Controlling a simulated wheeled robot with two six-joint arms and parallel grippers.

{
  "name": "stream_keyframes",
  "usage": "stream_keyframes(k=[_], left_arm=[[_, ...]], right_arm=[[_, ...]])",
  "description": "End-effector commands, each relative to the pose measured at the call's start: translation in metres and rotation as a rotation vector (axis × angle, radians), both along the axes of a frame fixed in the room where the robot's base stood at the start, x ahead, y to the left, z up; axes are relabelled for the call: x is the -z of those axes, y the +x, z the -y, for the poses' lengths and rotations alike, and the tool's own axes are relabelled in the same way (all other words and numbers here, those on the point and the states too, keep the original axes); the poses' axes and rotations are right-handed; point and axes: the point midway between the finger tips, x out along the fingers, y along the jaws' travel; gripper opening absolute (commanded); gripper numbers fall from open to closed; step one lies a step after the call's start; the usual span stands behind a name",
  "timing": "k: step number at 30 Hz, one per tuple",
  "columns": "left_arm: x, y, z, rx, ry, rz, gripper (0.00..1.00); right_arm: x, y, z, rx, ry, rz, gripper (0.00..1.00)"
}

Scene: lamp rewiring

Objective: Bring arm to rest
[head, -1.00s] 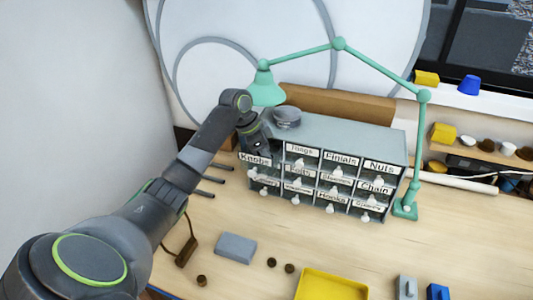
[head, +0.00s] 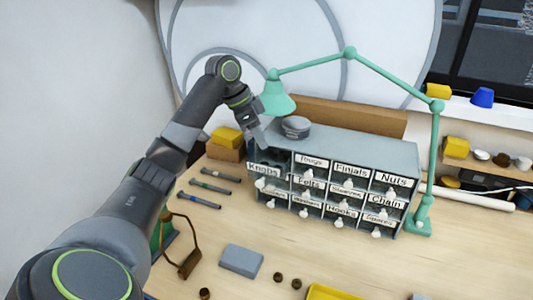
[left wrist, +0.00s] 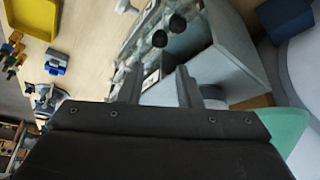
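My left arm reaches in from the left in the head view. Its gripper (head: 258,135) hangs over the left end of the grey drawer cabinet (head: 350,143), near the "Knobs" label (head: 264,171). In the left wrist view the two fingers of that gripper (left wrist: 158,85) stand apart with nothing between them. The cabinet (left wrist: 222,70) lies beyond the fingertips there, and two dark round knobs (left wrist: 168,30) show at its upper left compartment. My right arm and gripper are not in view.
A green lamp's shade (head: 278,98) hangs close right of the gripper. A round grey tin (head: 295,126) sits on the cabinet. The front table is partly clear.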

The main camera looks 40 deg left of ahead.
Motion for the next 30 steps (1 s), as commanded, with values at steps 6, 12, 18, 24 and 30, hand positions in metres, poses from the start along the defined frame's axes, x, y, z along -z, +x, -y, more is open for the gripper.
stream_keyframes(k=[6,12,18,24,30], left_arm=[[-0.012,-0.004,-0.004,-0.001,0.0,0.0,0.31],[-0.012,-0.004,-0.004,-0.001,-0.001,-0.001,0.31],[-0.012,-0.004,-0.004,-0.001,-0.001,-0.001,0.31],[-0.02,-0.004,-0.004,-0.001,0.0,0.0,0.31],[-0.057,-0.004,-0.004,-0.001,0.0,0.0,0.31]], right_arm=[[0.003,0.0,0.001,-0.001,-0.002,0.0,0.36],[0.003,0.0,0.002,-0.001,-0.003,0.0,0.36],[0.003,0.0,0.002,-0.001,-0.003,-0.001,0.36],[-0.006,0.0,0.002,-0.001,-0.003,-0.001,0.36],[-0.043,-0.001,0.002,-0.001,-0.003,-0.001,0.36]])
